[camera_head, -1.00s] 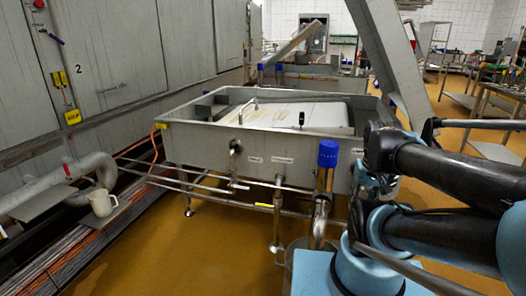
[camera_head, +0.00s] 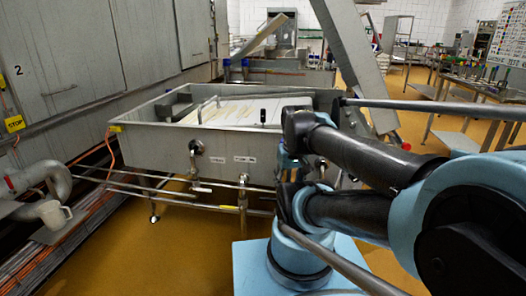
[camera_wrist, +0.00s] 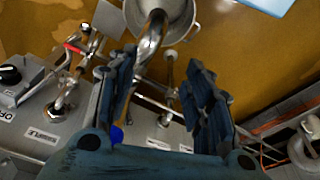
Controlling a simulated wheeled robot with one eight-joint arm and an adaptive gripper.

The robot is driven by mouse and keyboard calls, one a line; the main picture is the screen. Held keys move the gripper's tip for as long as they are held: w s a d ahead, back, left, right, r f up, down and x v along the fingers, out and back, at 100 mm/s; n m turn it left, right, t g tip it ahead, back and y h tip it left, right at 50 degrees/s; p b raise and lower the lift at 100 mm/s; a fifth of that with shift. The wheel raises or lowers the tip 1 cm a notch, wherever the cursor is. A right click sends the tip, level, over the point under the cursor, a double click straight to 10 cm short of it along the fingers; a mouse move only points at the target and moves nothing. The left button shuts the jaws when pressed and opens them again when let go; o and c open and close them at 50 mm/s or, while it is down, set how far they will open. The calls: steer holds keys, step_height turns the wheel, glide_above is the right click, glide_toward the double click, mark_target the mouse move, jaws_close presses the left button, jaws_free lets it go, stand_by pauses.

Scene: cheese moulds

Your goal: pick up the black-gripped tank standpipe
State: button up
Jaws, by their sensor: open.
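A black grip (camera_head: 263,117) stands upright in the steel tank (camera_head: 140,142), near its front wall in the head view. It looks like the black-gripped standpipe; its lower part is hidden behind the tank wall. My gripper (camera_wrist: 163,65) is open and empty in the wrist view, its two dark blue fingers spread. It points down over the outer front of the tank, with pipes and floor below. I cannot make out the standpipe in the wrist view.
A steel bucket (camera_wrist: 178,18) stands on the floor beyond the fingers. A valve handle (camera_head: 196,146) sticks out of the tank front.

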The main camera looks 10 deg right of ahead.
steer(key=w+r+n+g, duration=0.1)
steer(key=w+r+n, duration=0.2)
steer(key=w+r, duration=0.8)
steer(key=w+r+n, duration=0.3)
steer(key=w+r, duration=0.6)
steer(key=w, duration=0.5)
steer(key=w+r+n, duration=0.2)
steer(key=w, duration=0.6)
steer(key=w+r+n, duration=0.2)
steer(key=w, duration=0.6)
steer(key=n+g, duration=0.1)
steer(key=n, duration=0.3)
glide_above(263, 115)
steer(key=w, duration=0.2)
step_height(263, 115, down, 14)
steer(key=shift+s+f, duration=0.1)
steer(key=shift+s, duration=0.05)
steer(key=shift+s+d+f, duration=0.15)
steer(key=shift+f, duration=2.6)
jaws_close()
